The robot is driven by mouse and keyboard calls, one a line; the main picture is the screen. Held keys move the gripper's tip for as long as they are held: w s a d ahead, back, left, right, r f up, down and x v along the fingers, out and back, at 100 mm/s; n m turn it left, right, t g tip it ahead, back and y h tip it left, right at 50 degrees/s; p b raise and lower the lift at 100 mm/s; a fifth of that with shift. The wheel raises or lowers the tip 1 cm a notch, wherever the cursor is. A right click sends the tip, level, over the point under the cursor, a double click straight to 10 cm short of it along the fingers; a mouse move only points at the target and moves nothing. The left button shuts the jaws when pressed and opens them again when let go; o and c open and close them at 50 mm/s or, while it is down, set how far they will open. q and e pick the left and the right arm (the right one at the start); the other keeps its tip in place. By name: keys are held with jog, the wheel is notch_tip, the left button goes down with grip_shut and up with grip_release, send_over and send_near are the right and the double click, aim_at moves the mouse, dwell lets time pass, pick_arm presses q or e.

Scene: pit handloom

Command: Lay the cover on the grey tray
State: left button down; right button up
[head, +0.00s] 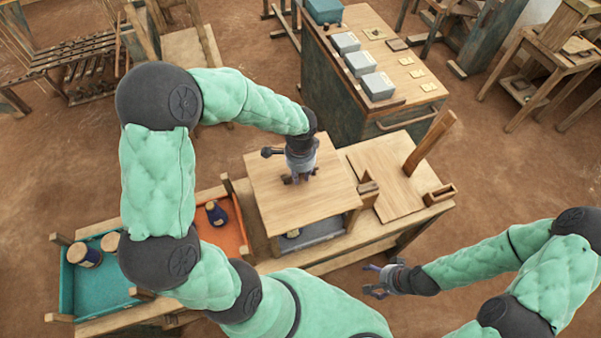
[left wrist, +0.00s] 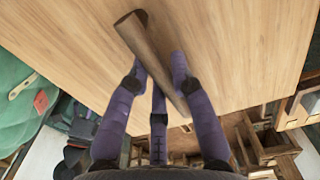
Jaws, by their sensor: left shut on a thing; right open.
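The cover (head: 275,205) is a flat, pale wooden board with a bar handle (left wrist: 150,50) on top. My left gripper (head: 299,177) comes down over the middle of the board and is shut on that handle; its purple fingers (left wrist: 168,95) flank it in the left wrist view. The grey tray (head: 322,231) shows only as a strip below the board's front edge; the board hides the rest. The board lies over the tray, but I cannot tell whether it touches the rim. My right gripper (head: 376,282) is open and empty, in front of the bench.
Left of the grey tray are an orange tray (head: 228,236) with a dark bottle (head: 216,213) and a teal tray (head: 105,286) with jars. A flat wooden panel (head: 380,178), an upright post (head: 430,143) and a small wooden box (head: 440,193) are at right. Behind stands a cabinet with grey boxes (head: 361,63).

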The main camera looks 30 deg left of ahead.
pick_arm(q)
jog(key=c, duration=1)
grip_release()
jog(key=shift+r, duration=0.1)
notch_tip(320, 180, up, 12)
jog(key=shift+f, duration=0.1)
